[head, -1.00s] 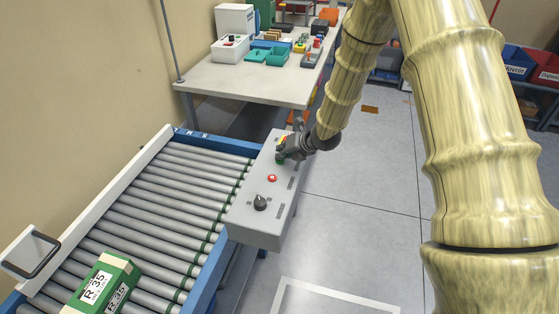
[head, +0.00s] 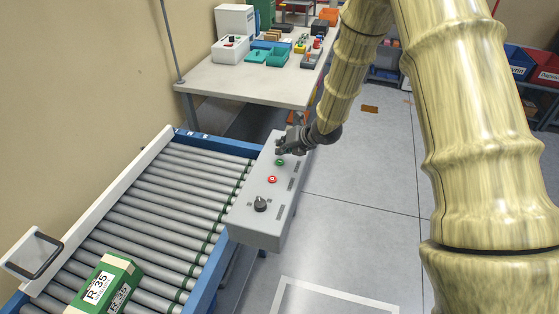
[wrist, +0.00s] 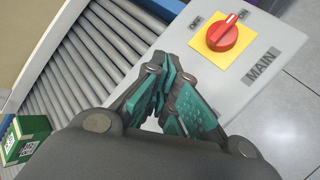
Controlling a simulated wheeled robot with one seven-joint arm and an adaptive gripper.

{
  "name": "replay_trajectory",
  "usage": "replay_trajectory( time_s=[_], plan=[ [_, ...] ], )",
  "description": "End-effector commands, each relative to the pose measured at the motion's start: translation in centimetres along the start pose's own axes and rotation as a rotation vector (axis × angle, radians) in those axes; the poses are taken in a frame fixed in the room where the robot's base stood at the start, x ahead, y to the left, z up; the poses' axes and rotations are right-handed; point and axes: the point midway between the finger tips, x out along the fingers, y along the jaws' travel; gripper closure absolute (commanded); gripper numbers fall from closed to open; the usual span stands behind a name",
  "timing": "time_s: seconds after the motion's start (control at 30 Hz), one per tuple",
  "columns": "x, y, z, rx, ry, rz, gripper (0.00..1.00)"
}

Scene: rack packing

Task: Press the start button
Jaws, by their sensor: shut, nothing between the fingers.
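A grey control box (head: 245,222) stands at the right side of the roller conveyor. On its top are a green button (head: 280,162), a red button (head: 272,179) and a black knob (head: 260,204). My gripper (head: 281,150) is over the far end of the box, just beyond the green button, its fingers shut and empty. In the wrist view a red rotary switch (wrist: 223,36) on a yellow plate, labelled MAIN, sits ahead of the fingertips (wrist: 166,72). Its white mark points toward ON. The green button is out of sight there.
The roller conveyor (head: 165,205) carries a green and white labelled box (head: 122,268) near the front. A white table (head: 245,85) with bins and small parts stands behind. The floor to the right of the box is clear.

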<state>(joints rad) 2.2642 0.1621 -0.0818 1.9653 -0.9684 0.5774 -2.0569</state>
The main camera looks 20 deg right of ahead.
Motion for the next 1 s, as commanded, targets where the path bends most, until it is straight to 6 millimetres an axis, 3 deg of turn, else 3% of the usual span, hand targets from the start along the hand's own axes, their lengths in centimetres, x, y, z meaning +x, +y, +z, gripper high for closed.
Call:
replay_trajectory(
  time_s=[0.43, 1.0],
  plan=[
    [-2.4, 1.8, 1.8, 0.000, 0.000, 0.000, 1.00],
    [-2.4, 1.8, 1.8, 0.000, 0.000, 0.000, 1.00]
  ],
)
